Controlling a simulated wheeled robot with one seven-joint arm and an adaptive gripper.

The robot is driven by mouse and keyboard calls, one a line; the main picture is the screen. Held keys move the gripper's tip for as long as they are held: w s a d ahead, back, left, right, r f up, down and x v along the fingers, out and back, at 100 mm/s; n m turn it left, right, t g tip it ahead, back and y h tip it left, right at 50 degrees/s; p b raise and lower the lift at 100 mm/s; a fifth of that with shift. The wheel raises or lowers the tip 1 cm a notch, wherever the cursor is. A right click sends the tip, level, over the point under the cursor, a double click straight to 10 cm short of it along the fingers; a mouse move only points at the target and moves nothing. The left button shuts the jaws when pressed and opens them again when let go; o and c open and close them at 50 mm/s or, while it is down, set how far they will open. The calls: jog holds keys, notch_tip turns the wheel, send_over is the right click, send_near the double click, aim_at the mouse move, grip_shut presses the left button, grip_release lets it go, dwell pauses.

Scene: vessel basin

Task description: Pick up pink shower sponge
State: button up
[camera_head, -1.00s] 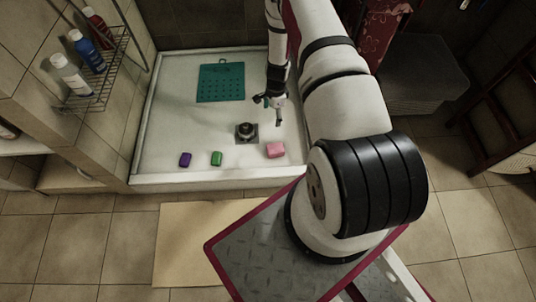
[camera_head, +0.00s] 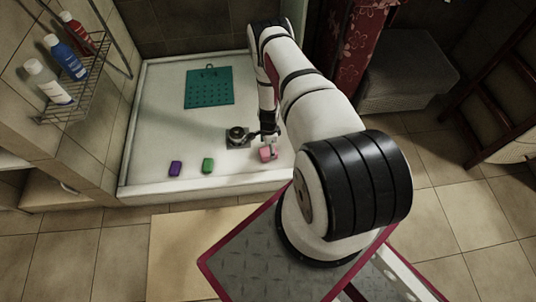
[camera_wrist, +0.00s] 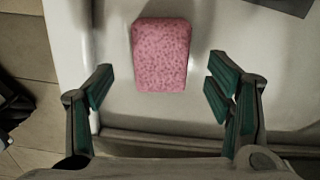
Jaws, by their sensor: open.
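The pink shower sponge (camera_head: 266,154) lies in the white shower tray near its front edge. In the wrist view the sponge (camera_wrist: 161,55) is a speckled pink block, a little ahead of the fingertips and between their lines. My gripper (camera_head: 268,141) is just above the sponge in the head view and partly covers it. In the wrist view my gripper (camera_wrist: 160,90) is open, with green-padded fingers on both sides and nothing held. The fingers look apart from the sponge; their exact height above it I cannot tell.
A purple block (camera_head: 175,168) and a green block (camera_head: 208,165) lie left of the sponge. A teal mat (camera_head: 209,87) lies further back. The tray's raised front rim (camera_head: 190,191) is near the sponge.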

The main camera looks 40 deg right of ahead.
aim_at(268, 151)
notch_tip(268, 151, down, 5)
jog(key=shift+f+b, duration=0.1)
jog(key=shift+b, duration=0.9)
jog(key=c, duration=0.8)
